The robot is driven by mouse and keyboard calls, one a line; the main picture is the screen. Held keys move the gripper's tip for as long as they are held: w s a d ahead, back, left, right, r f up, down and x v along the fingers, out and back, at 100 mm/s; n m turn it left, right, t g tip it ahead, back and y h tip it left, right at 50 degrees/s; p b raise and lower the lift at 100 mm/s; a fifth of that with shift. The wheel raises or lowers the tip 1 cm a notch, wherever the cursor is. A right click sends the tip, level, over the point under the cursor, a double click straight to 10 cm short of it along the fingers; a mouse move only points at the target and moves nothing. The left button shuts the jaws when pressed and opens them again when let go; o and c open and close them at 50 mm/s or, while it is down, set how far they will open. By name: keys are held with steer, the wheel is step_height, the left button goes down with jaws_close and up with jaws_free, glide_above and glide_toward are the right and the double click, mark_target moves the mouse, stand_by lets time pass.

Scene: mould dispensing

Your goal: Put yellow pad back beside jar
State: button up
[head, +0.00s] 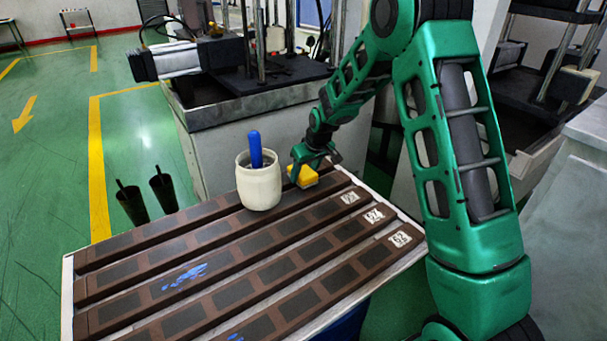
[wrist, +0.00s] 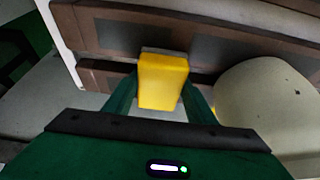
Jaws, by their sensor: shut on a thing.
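The yellow pad (head: 304,176) is between the fingers of my gripper (head: 312,160), just right of the jar in the head view. In the wrist view the pad (wrist: 162,80) sits between the two green fingers of my gripper (wrist: 160,98), which are shut on it. The cream jar (head: 259,186) stands upright at the table's back edge with a blue handle (head: 255,149) sticking out of it. In the wrist view the jar (wrist: 268,100) is at the right, apart from the pad. I cannot tell whether the pad touches the surface below.
Long brown mould strips (head: 238,262) with dark cells lie across the table, with blue smears on some. White labels (head: 400,238) mark their right ends. Two dark cups (head: 162,188) are beyond the table's left back edge. A grey machine (head: 250,100) stands close behind the table.

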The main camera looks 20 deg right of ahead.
steer(key=shift+f, duration=0.25)
steer(key=o, duration=1.1)
steer(key=shift+r, duration=0.25)
steer(key=v, duration=1.2)
